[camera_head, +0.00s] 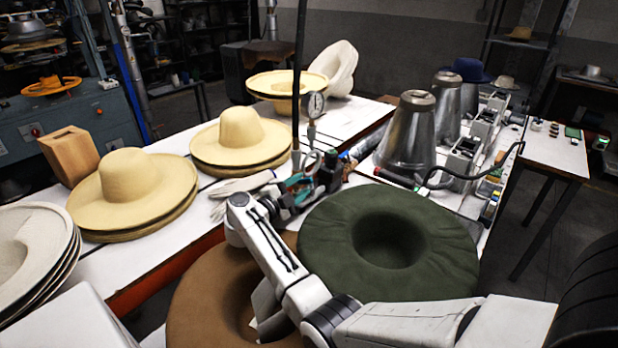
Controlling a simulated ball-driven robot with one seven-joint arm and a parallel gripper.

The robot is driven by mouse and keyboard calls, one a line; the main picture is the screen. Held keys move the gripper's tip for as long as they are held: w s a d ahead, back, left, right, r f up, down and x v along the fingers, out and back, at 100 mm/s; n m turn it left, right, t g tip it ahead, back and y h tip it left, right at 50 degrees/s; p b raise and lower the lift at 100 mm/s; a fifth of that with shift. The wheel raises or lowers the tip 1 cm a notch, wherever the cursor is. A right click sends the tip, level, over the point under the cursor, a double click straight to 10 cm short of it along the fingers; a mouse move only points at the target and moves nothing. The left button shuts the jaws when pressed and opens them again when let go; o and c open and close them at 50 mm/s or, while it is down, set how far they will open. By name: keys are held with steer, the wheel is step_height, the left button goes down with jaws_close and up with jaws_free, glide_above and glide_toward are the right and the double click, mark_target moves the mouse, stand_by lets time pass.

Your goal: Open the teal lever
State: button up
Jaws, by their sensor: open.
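The teal lever (294,181) is a small teal piece on the valve fitting below a round pressure gauge (316,104), near the middle of the view. My gripper (301,191) is at the lever, with its jaws open. My wrist and fingers partly overlap the lever and the lower fitting. I cannot tell whether a finger touches the lever. A dark valve body (328,172) sits just to the right of the lever.
A green felt hat (335,225) and a brown hat (195,300) lie close under and beside my arm. Straw hats (130,180) stand on the white table to the left. A thin dark vertical pole (299,60) rises behind the lever. Metal cones (408,135) stand to the right.

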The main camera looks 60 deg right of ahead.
mark_target(305, 182)
steer(key=x, duration=0.6)
jaws_close()
stand_by(0.4)
